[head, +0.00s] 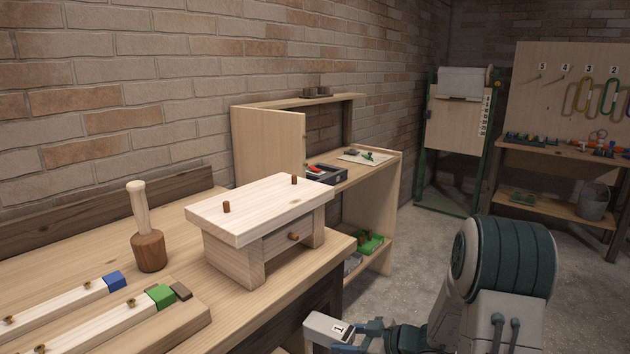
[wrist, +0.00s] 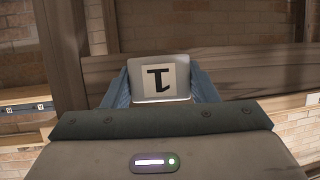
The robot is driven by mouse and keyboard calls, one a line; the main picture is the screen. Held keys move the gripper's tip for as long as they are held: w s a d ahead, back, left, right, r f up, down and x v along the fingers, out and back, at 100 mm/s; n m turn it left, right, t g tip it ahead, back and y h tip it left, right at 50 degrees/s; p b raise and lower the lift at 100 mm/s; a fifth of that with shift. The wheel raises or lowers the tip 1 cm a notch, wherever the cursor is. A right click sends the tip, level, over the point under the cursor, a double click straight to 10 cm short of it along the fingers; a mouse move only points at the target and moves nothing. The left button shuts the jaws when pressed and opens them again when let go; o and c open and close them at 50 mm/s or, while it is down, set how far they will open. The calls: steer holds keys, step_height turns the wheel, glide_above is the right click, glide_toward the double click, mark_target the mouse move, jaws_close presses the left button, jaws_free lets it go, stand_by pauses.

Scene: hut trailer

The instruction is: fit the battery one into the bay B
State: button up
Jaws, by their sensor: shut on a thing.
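The battery one (head: 322,326) is a pale block with a black "1" on a white label. My gripper (head: 362,334) is shut on it and holds it in front of the workbench, at the bottom of the head view. In the wrist view the battery (wrist: 160,93) sits between the two blue fingers of my gripper (wrist: 160,84), its label upside down. I cannot make out bay B in either view. A ledge with small labels (wrist: 35,107) shows at the left of the wrist view, too small to read.
The workbench (head: 180,205) carries a mallet (head: 148,250), a small wooden stand (head: 262,210) and wooden bars with blue and green ends. A shelf unit (head: 375,190) stands behind it, with a dark tray (head: 326,175). Open concrete floor (head: 425,240) lies to the right.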

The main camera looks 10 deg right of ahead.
mark_target(330, 325)
step_height(330, 325, up, 4)
steer(key=p, duration=0.6)
steer(key=shift+w+p, duration=0.1)
steer(key=shift+p, duration=0.25)
step_height(330, 325, up, 2)
steer(key=p, duration=0.6)
steer(key=shift+r, duration=0.2)
